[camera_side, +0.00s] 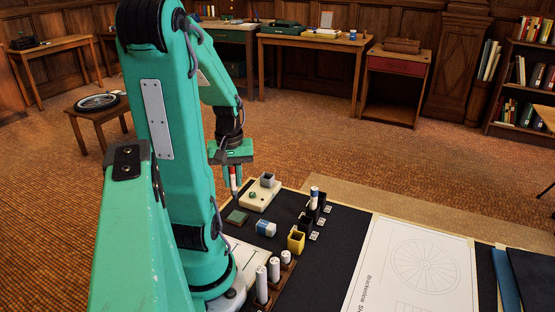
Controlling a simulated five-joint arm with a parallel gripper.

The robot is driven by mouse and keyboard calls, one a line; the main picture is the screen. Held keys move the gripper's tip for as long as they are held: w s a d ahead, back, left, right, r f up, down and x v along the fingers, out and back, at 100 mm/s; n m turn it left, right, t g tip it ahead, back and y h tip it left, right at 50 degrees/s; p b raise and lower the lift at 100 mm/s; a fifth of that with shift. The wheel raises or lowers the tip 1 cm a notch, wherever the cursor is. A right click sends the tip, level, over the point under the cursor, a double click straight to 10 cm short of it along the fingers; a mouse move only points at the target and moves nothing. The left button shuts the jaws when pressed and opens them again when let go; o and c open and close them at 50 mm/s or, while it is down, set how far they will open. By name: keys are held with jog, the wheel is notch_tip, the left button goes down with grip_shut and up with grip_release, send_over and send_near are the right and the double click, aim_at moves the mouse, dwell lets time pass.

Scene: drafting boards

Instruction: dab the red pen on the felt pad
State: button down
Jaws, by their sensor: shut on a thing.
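My gripper (234,187) points down and is shut on the red pen (233,179), which is upright with its red and white upper part showing. The fingers hide much of its lower part. A small dark green square, which looks like the felt pad (237,217), lies flat on the dark board just below the pen in the picture. A gap shows between the gripper and the pad. I cannot tell how high the pen tip is.
A cream block with a grey cup (267,180) stands right of my gripper. A blue and white block (266,229), a yellow cup (296,241) and dark cups, one holding a blue-banded pen (314,194), stand further right. White cylinders (262,285) stand in front. A drawing sheet (412,265) lies right.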

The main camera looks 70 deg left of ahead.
aim_at(234, 193)
jog(key=shift+f, duration=2.65)
jog(key=shift+f, duration=0.4)
dwell(0.9)
jog(key=shift+r, duration=0.4)
jog(key=shift+f, duration=0.6)
dwell(2.6)
